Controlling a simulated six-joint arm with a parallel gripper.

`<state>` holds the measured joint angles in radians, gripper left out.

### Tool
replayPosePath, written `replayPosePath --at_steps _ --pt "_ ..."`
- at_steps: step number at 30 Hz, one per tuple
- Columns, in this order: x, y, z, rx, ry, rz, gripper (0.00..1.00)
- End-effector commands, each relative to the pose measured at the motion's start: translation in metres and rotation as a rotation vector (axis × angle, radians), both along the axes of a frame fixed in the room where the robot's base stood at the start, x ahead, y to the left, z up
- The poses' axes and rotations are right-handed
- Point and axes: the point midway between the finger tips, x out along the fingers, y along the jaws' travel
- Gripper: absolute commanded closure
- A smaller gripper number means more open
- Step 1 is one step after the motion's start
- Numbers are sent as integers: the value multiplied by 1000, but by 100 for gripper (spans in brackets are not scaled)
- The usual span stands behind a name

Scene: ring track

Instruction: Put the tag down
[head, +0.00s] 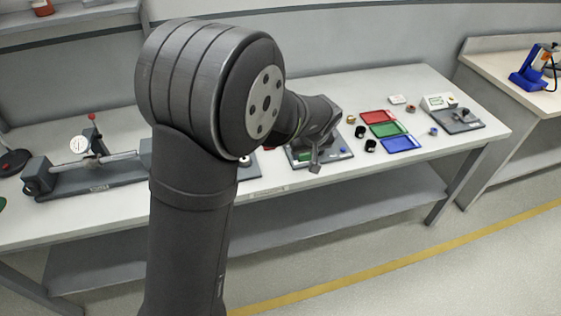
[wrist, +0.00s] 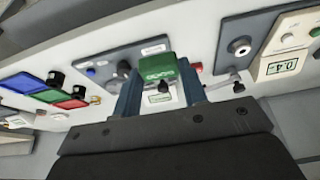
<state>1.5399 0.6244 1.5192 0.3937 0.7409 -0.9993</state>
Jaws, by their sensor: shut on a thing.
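My gripper (wrist: 158,84) is shut on a green tag (wrist: 158,67) with pale lettering, held between its two blue-grey fingers. In the head view my gripper (head: 315,160) is over the same dark plate (head: 335,153) at the bench's front, and a patch of green shows there. The arm hides part of the plate.
Red (head: 377,117), green (head: 388,129) and blue (head: 403,143) trays lie right of the plate, with small black parts (head: 370,146) beside them. A device with a display (head: 438,102) stands farther right. A dial-gauge fixture (head: 80,172) stands at left.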

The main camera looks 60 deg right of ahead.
Motion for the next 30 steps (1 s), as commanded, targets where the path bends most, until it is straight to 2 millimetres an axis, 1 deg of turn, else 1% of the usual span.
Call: replayPosePath --at_steps 1,2,5,8,15,19,21,24,27,30 --pt "-8 9 1 0 0 1 83" --pt "-10 13 1 0 0 4 83" --pt "-10 20 -4 0 0 13 83" --pt "6 18 -14 1 0 19 83" --pt "60 4 -48 0 1 19 83" --pt "83 -1 -61 0 0 17 83" --pt "90 -4 -66 -1 0 15 83" --pt "96 -5 -70 -1 0 15 83" --pt "97 -5 -75 0 0 13 83" --pt "97 -5 -89 1 1 13 83"
